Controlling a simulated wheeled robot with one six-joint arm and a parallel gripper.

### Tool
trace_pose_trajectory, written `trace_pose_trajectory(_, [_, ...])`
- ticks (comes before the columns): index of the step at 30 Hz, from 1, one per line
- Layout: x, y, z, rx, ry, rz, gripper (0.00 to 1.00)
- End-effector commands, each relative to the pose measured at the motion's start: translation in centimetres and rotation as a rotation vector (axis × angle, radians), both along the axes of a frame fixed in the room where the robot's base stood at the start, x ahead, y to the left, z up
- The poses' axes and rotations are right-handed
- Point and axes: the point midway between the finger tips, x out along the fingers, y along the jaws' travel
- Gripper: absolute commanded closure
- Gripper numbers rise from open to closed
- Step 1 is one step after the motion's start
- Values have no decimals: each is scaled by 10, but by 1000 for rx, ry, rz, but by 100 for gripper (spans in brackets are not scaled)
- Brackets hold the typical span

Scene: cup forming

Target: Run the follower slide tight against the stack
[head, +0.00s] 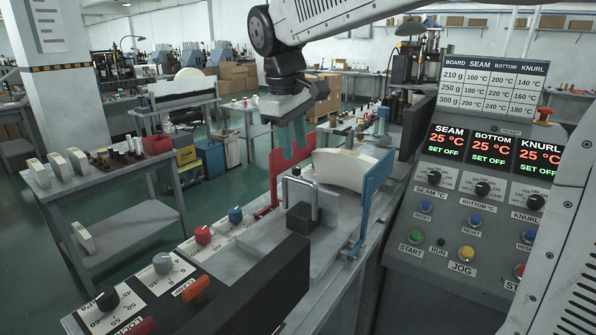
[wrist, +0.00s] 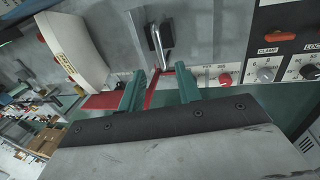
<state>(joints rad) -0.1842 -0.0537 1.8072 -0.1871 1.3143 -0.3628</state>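The stack of cream blanks (head: 343,168) stands in the magazine between a red side guide (head: 280,172) and a blue side guide (head: 373,190). It also shows at the upper left of the wrist view (wrist: 72,42). The follower slide is a dark block (head: 302,217) with a bent metal handle (head: 314,201), nearer the camera than the stack. In the wrist view the handle (wrist: 166,42) sits right of the stack, with bare grey bed between. My gripper (head: 291,140) is above the red guide. Its teal fingers (wrist: 160,74) are apart and empty, with the handle beyond their tips.
A control panel (head: 470,190) with lit displays stands at the right. A long black bar (head: 255,290) lies in the foreground, beside labelled knobs and an orange clamp switch (head: 195,288). A side table (head: 110,175) with white stacks is at the left.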

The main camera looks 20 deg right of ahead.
Motion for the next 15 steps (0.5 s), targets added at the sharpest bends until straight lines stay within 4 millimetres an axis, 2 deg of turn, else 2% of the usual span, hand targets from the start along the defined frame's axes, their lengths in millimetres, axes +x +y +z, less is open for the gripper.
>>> trace_pose_trajectory(9, [5,-9,-47,0,3,-2,66])
trace_pose_trajectory(15, [7,-13,-68,1,1,-2,66])
